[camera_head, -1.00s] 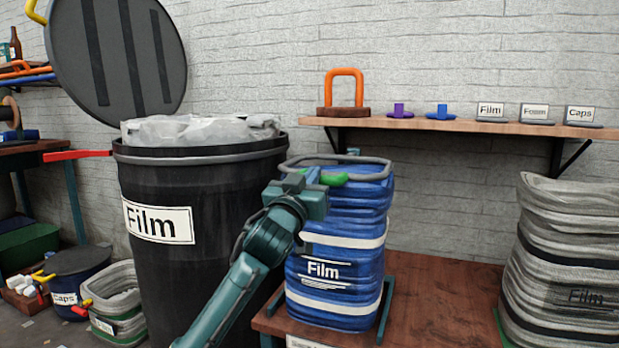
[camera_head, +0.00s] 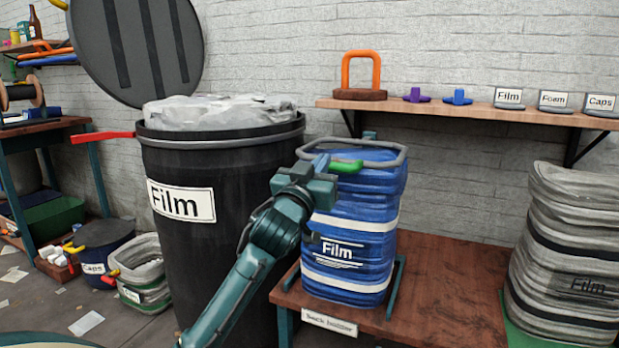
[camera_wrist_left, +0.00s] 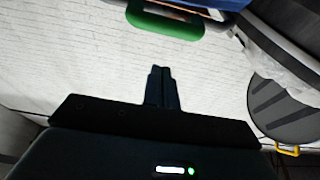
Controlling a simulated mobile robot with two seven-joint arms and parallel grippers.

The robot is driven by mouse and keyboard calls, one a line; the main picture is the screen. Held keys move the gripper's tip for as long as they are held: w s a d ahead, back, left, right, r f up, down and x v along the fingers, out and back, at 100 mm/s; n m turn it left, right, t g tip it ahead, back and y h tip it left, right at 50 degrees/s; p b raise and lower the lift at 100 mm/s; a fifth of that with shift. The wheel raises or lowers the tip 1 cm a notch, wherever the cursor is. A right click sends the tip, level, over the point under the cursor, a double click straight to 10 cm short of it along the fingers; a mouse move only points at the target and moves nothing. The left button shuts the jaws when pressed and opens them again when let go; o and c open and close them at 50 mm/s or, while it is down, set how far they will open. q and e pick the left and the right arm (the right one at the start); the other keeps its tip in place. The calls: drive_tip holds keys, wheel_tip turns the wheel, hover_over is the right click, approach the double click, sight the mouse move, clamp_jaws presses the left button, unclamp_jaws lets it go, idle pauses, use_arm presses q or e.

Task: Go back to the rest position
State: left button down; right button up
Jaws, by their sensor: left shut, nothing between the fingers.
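My left gripper (camera_head: 322,163) is in front of the upper left of the blue Film sack (camera_head: 350,262). In the left wrist view its two fingers (camera_wrist_left: 161,72) are together with nothing between them. The sack stands upright in a holder with a grey rim (camera_head: 388,158) that has a green grip (camera_head: 346,166). The green grip also shows in the left wrist view (camera_wrist_left: 165,24), apart from the fingertips. My right gripper is out of view.
A black Film bin (camera_head: 225,255), heaped with clear film, stands left of the sack, its lid (camera_head: 140,45) raised. A grey Film sack (camera_head: 565,250) stands at right. A wall shelf (camera_head: 440,106) holds small items. The wooden bench (camera_head: 450,275) is bare between the sacks.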

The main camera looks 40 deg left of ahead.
use_arm(q)
drive_tip(key=v, duration=0.5)
drive_tip(key=shift+s+f, duration=0.25)
drive_tip(key=shift+f, duration=0.3)
